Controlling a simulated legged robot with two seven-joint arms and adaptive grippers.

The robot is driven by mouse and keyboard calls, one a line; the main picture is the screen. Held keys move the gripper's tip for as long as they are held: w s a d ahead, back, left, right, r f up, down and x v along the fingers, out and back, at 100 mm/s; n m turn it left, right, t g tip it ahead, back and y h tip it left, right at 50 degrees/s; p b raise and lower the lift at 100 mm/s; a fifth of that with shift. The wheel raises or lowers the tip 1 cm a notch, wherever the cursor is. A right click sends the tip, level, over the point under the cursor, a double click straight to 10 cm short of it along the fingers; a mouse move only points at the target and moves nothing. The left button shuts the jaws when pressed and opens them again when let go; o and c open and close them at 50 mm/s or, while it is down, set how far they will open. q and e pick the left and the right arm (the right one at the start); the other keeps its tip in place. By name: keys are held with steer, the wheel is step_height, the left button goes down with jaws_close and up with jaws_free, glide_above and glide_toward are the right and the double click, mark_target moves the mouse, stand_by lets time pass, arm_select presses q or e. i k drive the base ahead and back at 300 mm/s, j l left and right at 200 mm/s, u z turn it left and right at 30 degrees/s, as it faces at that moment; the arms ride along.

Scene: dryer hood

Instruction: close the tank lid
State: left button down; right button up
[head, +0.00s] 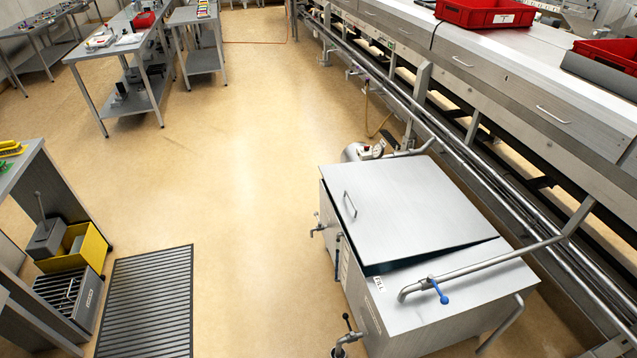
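The metal tank (461,303) stands on the floor at the lower right. Its flat grey lid (415,209) covers most of the top and is slightly raised, with a dark gap along its near edge. A bar handle (350,204) sits on the lid's left side. A pipe with a blue valve handle (439,291) runs over the fixed near part of the tank top. Neither of my grippers is in view.
A long metal machine (545,105) with pipes runs along the right, with red bins (485,12) on top. A striped floor mat (146,305) and a bench with a yellow bucket (75,248) are at left. The floor between mat and tank is clear.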

mark_target(393, 209)
steer(key=i+j+z, duration=0.2)
steer(key=i+j, duration=0.2)
steer(key=j, duration=0.25)
steer(key=i+j+z, duration=0.1)
steer(key=j, duration=0.25)
steer(key=i+j+z, duration=0.1)
steer(key=i+j, duration=0.2)
steer(key=i+j+z, duration=0.1)
steer(key=j, duration=0.3)
steer(key=i, duration=0.05)
